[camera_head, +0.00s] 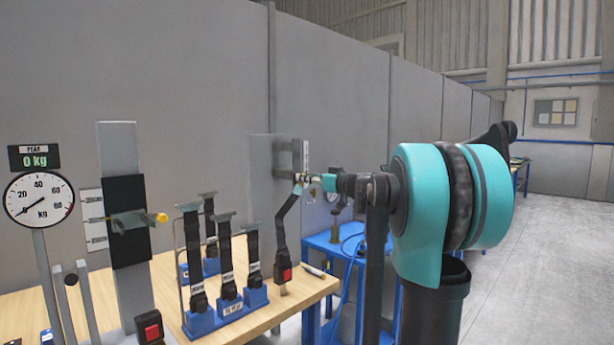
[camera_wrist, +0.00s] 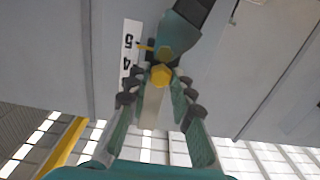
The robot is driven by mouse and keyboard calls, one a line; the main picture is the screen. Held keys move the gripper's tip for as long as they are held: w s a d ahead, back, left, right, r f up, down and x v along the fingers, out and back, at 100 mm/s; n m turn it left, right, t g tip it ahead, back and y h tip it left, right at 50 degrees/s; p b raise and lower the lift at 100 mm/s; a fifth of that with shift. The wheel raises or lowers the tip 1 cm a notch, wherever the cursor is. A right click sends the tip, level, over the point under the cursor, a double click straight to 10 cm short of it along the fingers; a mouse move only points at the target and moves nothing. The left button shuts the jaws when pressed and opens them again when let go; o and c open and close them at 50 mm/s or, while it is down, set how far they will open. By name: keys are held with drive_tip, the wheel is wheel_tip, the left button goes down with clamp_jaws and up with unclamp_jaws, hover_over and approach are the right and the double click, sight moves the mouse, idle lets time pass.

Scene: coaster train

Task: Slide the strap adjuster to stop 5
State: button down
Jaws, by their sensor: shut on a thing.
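The strap adjuster (camera_wrist: 176,38) is a teal block with a yellow knob (camera_wrist: 160,75) and a small yellow pointer, seen close in the wrist view. My gripper (camera_wrist: 157,92) is shut on it at the yellow knob. The dark strap (camera_wrist: 194,8) runs from the adjuster to the top edge. A white scale strip (camera_wrist: 130,52) beside it shows 5 and 4; the pointer is nearest the 5. In the head view my gripper (camera_head: 303,182) is at the top of the black strap (camera_head: 284,225), which slants down to a red-buttoned buckle (camera_head: 284,272). Exact alignment is hard to judge.
A wooden table (camera_head: 180,270) holds several black straps in blue stands (camera_head: 228,306). A blue bench (camera_head: 335,245) is behind my arm; floor shows at the right.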

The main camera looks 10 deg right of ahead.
drive_tip(key=c, duration=1.3)
unclamp_jaws()
drive_tip(key=v, duration=1.2)
drive_tip(key=s+a+f+m+g+h, duration=0.1)
drive_tip(key=s+a+f+g, duration=0.2)
drive_tip(key=f, duration=0.6)
drive_tip(key=s+a+f+m+g+h, duration=0.1)
drive_tip(key=s+a+f+g, duration=0.1)
drive_tip(key=s+a+f, duration=0.5)
drive_tip(key=s+f+g+h, duration=0.1)
drive_tip(key=s+f+g, duration=0.15)
drive_tip(key=f, duration=0.85)
drive_tip(key=s+d+f+m+g+h, duration=0.1)
drive_tip(key=s+d+f+h, duration=0.1)
drive_tip(key=s+f, duration=0.4)
drive_tip(key=s+d+f+m+g+h, duration=0.1)
drive_tip(key=s+d+f+m+h, duration=0.1)
drive_tip(key=s+f, duration=0.4)
drive_tip(key=s+d+f+m+g+h, duration=0.1)
drive_tip(key=s+d+f+m+h, duration=0.1)
drive_tip(key=s+f, duration=0.4)
drive_tip(key=shift+s+d+f+h, duration=0.15)
drive_tip(key=shift+s+f+h, duration=0.05)
drive_tip(key=shift+f+h, duration=0.2)
drive_tip(key=shift+s+d+f+h, duration=0.1)
drive_tip(key=shift+s+f+h, duration=0.1)
drive_tip(key=shift+f+h, duration=0.25)
